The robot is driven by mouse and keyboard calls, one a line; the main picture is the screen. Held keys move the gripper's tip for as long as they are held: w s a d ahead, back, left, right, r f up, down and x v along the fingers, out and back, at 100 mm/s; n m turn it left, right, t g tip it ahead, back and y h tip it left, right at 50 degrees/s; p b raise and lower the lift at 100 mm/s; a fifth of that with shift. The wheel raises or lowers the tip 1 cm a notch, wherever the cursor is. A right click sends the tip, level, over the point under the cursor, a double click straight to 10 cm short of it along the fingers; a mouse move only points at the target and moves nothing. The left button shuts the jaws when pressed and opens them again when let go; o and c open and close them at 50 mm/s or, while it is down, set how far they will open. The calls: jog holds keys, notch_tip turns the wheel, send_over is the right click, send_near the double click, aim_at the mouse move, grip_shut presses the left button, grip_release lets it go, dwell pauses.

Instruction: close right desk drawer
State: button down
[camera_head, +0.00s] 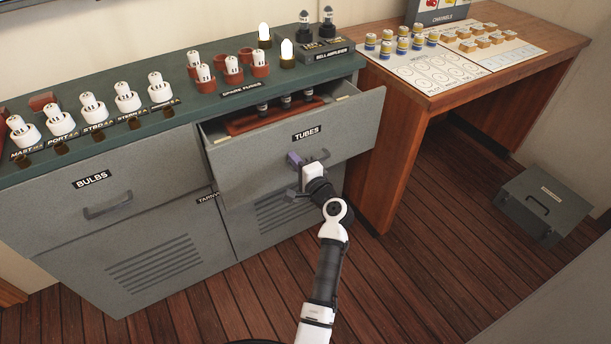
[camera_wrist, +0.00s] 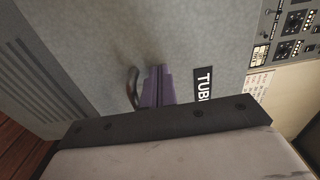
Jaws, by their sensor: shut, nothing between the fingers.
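The right desk drawer (camera_head: 355,130), labelled TUBES, is pulled partly out of the grey-green cabinet. A red tray (camera_head: 250,122) with several dark-tipped tubes shows inside it. My gripper (camera_head: 294,160) is at the drawer's front face, just below the label, with its purple fingers shut and empty. In the wrist view the purple fingertips (camera_wrist: 157,86) are close to the drawer front (camera_wrist: 100,60), beside the curved dark handle (camera_wrist: 132,88) and the TUBES label (camera_wrist: 203,85). I cannot tell whether they touch the front.
The left drawer (camera_head: 60,210), labelled BULBS, is shut. Lamps and red holders stand on the green cabinet top (camera_head: 180,112). A wooden desk (camera_head: 400,150) stands at right, close to the open drawer. A grey box (camera_head: 543,205) sits on the floor, which is otherwise clear there.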

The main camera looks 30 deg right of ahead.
jog(key=w+b, duration=0.1)
jog(key=w, duration=0.3)
jog(key=w+b, duration=0.2)
jog(key=w, duration=0.2)
jog(key=w+a+b, duration=0.1)
jog(key=w, duration=0.3)
jog(key=shift+w, duration=0.25)
jog(key=shift+w+r, duration=0.25)
jog(key=shift+r, duration=0.1)
